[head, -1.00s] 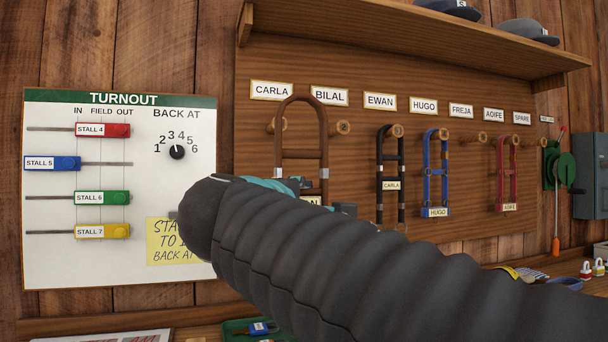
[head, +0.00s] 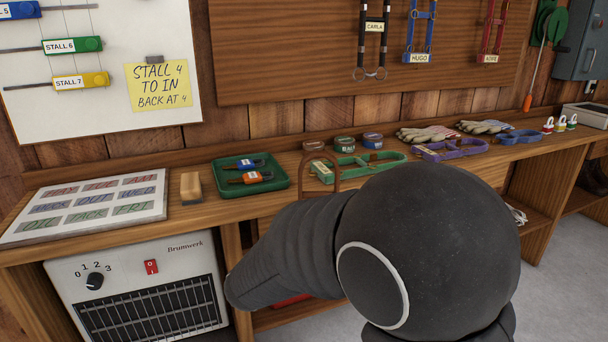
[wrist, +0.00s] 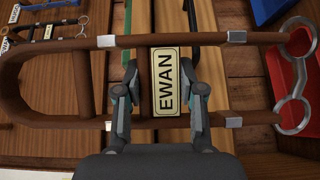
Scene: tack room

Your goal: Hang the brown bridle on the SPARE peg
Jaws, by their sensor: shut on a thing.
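The brown bridle (wrist: 65,123) fills the wrist view, its rounded end at the left and its linked metal rings at the right. It bears an EWAN tag (wrist: 166,81). My gripper (wrist: 160,92) is shut on the bridle at the tag, one finger on each side of it. In the head view a brown loop of the bridle (head: 334,164) shows above my arm, in front of the bench; my arm hides the gripper and the rest of the bridle. The SPARE peg is out of view in both current views.
Bridles tagged CARLA (head: 372,45), HUGO (head: 419,30) and AOIFE (head: 492,32) hang on the board (head: 290,70). The bench (head: 215,203) carries a green tray (head: 278,183), halters and gloves. A heater (head: 140,290) stands below. Bare floor (head: 570,250) shows at the right.

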